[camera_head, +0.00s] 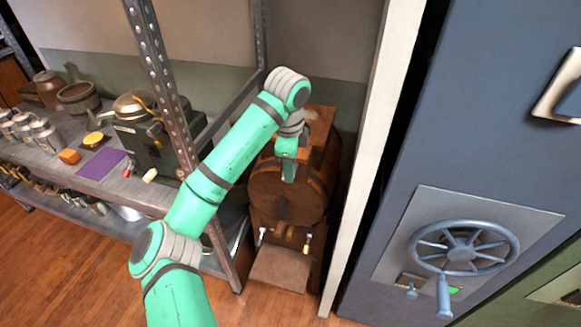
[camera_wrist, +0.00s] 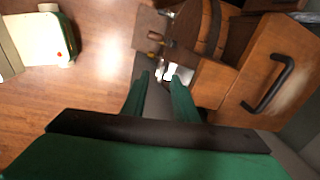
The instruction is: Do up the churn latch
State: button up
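The wooden churn (camera_head: 285,195) stands on the floor between the metal shelf and the pale post, its round barrel front facing out. In the wrist view the barrel (camera_wrist: 205,30) is at the top, beside a wooden box part (camera_wrist: 265,75) with a black handle (camera_wrist: 268,85). Small pale metal fittings (camera_wrist: 170,70) show just beyond my fingertips; I cannot tell whether one is the latch. My gripper (camera_head: 288,172) hangs in front of the churn's upper front. In the wrist view my gripper (camera_wrist: 160,80) has its two green fingers apart, with nothing visibly held.
A metal shelf (camera_head: 105,185) at left carries a kettle (camera_head: 133,105), pots, mugs and a dark machine (camera_head: 150,150). The pale post (camera_head: 365,150) is close on the churn's right, then a blue cabinet with a handwheel (camera_head: 463,247). Wooden floor (camera_head: 60,265) is clear at lower left.

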jog(key=shift+f, duration=0.1)
jog(key=shift+w, duration=0.1)
grip_shut()
notch_tip(320, 180, down, 9)
jog(key=t+h, duration=0.4)
jog(key=t, duration=1)
jog(key=shift+h, duration=0.3)
jog(key=shift+d, duration=0.1)
dwell(0.4)
jog(key=shift+w, duration=0.1)
grip_release()
jog(key=shift+w, duration=0.15)
